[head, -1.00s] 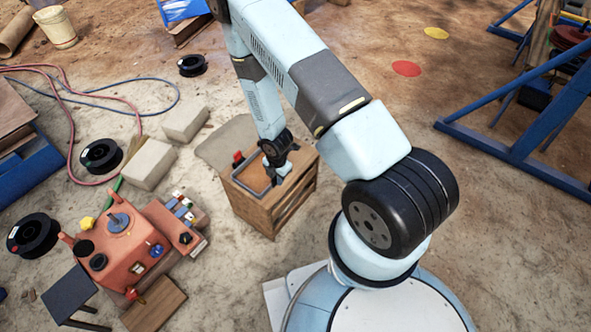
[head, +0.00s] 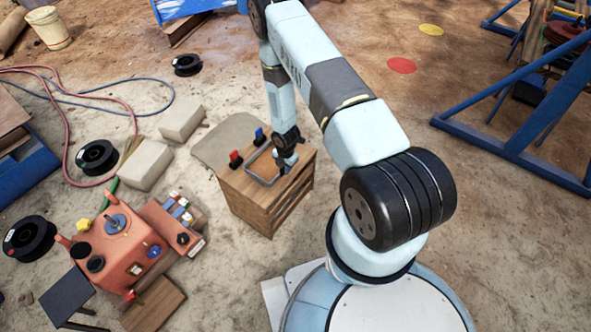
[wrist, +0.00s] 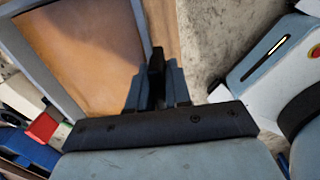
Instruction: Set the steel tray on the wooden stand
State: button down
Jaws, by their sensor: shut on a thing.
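The steel tray (head: 253,178) is a shallow grey-rimmed rectangle over the top of a wooden stand (head: 249,205) with open-looking shelves or drawers in its side. My gripper (head: 285,160) is shut on the tray's right-hand rim. In the wrist view the tray's grey rim (wrist: 45,57) frames a brown surface, and my gripper (wrist: 157,75) holds the near right side of it. Whether the tray rests on the top or hangs just above it cannot be told. My wrist hides part of the tray's far right side.
A red piece (head: 235,158) and a blue piece (head: 259,136) stand at the tray's left and far edges. Pale blocks (head: 146,164) and an orange machine (head: 117,241) lie to the left. A blue frame (head: 512,150) stands right. Open ground lies between.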

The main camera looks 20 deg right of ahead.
notch_tip(320, 180, down, 3)
jog(key=shift+r, duration=0.15)
jog(key=c, duration=1.1)
grip_release()
jog(key=shift+s, duration=0.1)
jog(key=shift+o, duration=0.2)
